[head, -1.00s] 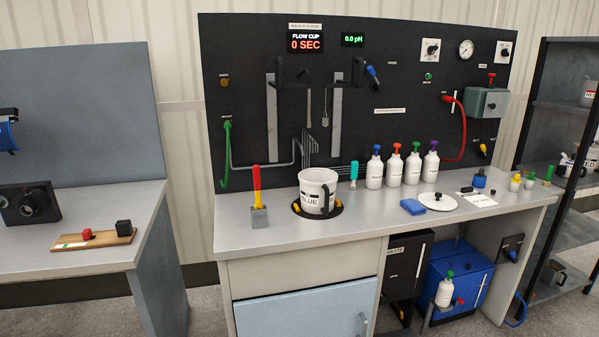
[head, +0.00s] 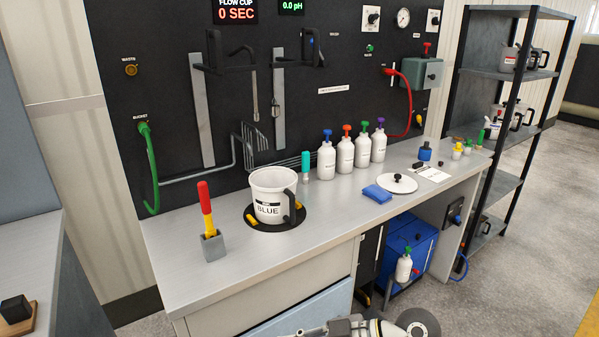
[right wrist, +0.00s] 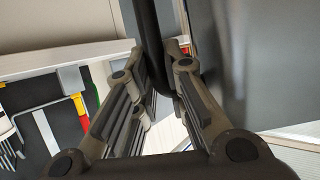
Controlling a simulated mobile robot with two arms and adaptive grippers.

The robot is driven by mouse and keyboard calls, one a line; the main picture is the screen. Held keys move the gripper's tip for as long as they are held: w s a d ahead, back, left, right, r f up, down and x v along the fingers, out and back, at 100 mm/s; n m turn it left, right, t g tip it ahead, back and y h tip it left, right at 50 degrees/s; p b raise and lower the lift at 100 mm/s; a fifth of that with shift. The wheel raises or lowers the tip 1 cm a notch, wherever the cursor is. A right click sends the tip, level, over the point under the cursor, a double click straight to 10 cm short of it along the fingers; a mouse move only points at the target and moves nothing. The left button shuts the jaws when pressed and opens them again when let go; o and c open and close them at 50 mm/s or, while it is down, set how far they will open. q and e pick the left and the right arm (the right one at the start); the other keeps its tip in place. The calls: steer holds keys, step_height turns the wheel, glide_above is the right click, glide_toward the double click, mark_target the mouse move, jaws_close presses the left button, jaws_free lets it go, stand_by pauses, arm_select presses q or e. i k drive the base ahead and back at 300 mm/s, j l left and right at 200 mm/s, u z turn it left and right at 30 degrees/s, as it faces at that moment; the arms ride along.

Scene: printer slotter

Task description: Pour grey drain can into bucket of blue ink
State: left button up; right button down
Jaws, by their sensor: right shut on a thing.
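The white bucket (head: 268,196) labelled BLUE stands upright in a round black recess on the bench in the head view, its black handle on the right. Its contents are hidden. In the right wrist view, my right gripper (right wrist: 158,62) is shut on an upright black handle (right wrist: 150,22). A smooth grey surface (right wrist: 265,60) fills the right beside it, seemingly the grey drain can; its label and opening do not show. At the head view's bottom edge, part of my arm shows beside a round grey shape (head: 418,323) that I cannot identify for sure. My left gripper is out of view.
A red-yellow tool in a grey holder (head: 213,243) stands left of the bucket. The bench front is clear. Shelves (head: 510,70) stand at right.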

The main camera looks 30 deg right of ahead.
mark_target(273, 188)
steer(key=i+j+z, duration=0.6)
steer(key=j, duration=0.2)
steer(key=i, duration=0.05)
